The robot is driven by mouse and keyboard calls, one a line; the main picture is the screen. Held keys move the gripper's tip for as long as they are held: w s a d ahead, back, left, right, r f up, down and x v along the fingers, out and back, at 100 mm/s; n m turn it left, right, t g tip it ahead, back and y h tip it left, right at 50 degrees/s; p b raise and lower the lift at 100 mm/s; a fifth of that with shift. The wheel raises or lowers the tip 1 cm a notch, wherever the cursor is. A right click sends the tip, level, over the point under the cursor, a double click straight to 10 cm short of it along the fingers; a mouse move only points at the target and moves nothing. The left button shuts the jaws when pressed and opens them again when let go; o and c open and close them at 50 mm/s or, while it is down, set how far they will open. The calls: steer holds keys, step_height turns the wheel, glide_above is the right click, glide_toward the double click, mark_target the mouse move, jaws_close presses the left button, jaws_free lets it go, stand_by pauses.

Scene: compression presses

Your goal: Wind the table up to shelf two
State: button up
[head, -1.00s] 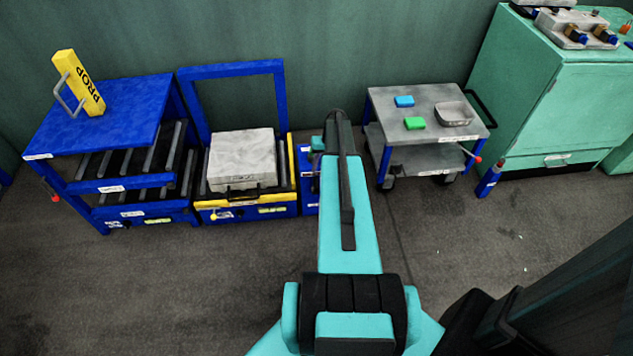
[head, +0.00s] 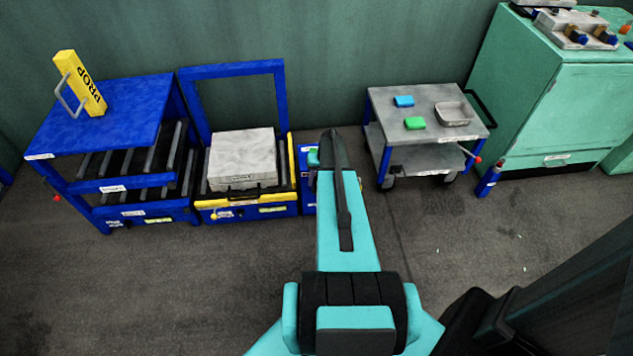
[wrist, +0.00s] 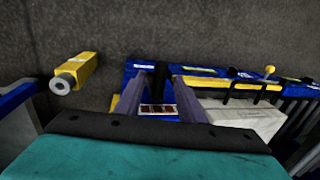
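The lift table (head: 270,198) is blue with a yellow front edge, and stands in the head view's middle left. A grey block (head: 241,157) rests on it; it shows in the wrist view too (wrist: 245,115). The blue rack (head: 130,180) with roller shelves stands left of the table. My gripper (wrist: 158,95) is open at the table's right end, its two fingers apart. A black upright post (wrist: 159,80) shows between them; I cannot tell whether they touch it. A small panel with dark red windows (wrist: 158,109) lies behind. My arm hides the fingers in the head view.
A yellow part with a grey round end (wrist: 78,72) shows beside the gripper over the floor. A yellow PROP block (head: 82,85) stands on the rack. A grey cart (head: 430,105) and a green cabinet (head: 555,100) are to the right. The front floor is clear.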

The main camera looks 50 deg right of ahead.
steer(key=shift+c, duration=0.2)
jaws_close()
steer(key=shift+a, duration=0.25)
steer(key=shift+d, duration=0.15)
steer(key=shift+s+d+y, duration=0.3)
steer(key=shift+s+d, duration=0.05)
steer(key=shift+d, duration=0.1)
steer(key=shift+d+f+t, duration=0.1)
steer(key=shift+t, duration=0.2)
